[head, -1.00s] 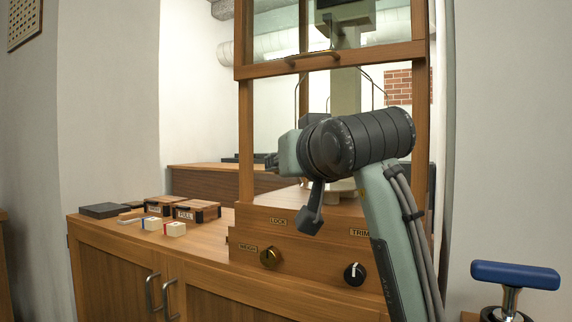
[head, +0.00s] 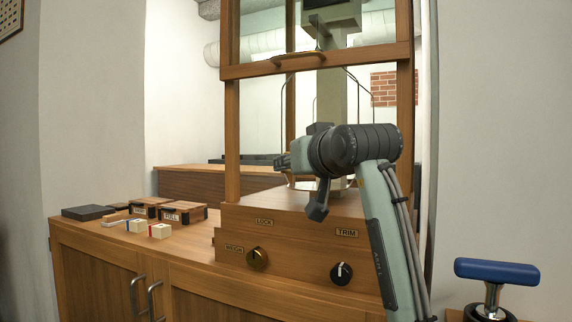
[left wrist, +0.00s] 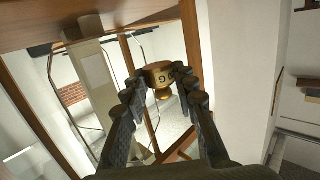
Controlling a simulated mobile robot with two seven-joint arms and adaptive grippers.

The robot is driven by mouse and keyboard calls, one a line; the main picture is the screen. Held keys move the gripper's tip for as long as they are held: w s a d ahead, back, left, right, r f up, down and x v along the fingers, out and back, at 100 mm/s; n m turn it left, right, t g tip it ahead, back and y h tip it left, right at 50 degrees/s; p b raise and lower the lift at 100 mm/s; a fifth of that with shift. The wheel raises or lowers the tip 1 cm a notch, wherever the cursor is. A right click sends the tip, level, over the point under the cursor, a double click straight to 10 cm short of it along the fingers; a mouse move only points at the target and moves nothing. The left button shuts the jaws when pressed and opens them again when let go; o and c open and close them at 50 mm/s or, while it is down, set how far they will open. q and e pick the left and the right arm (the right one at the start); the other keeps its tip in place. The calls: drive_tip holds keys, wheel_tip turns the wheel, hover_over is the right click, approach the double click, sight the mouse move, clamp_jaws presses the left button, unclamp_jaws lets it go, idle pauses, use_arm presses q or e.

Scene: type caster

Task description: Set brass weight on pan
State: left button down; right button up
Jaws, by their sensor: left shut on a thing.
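The brass weight (left wrist: 160,75), with dark lettering, shows in the left wrist view. My left gripper (left wrist: 158,84) is shut on it, one finger on each side. In the head view my left arm stands in front of the balance case (head: 290,222), its wrist at the case opening. The weight cannot be made out there. A pale round pan (head: 304,185) shows partly behind the wrist, low inside the case; the arm hides much of it. I cannot tell the gap between weight and pan. My right gripper is not in view.
A blue-handled tool (head: 497,272) stands at the lower right.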

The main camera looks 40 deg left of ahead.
use_arm(q)
drive_tip(key=shift+w+a, duration=0.2)
drive_tip(key=shift+w, duration=0.6)
drive_tip(key=w, duration=0.2)
hover_over(318, 187)
drive_tip(key=s, duration=0.3)
drive_tip(key=shift+d+f+p, duration=0.35)
drive_tip(key=shift+f, duration=0.3)
drive_tip(key=shift+w+a+f, duration=0.15)
drive_tip(key=shift+w+a, duration=0.05)
drive_tip(key=shift+w, duration=0.5)
drive_tip(key=shift+w+a+f, duration=0.1)
drive_tip(key=shift+w+a, duration=0.05)
drive_tip(key=shift+w, duration=0.5)
drive_tip(key=shift+w+f, duration=0.25)
drive_tip(key=shift+f, duration=0.4)
drive_tip(key=shift+f+b, duration=0.35)
drive_tip(key=shift+f, duration=0.15)
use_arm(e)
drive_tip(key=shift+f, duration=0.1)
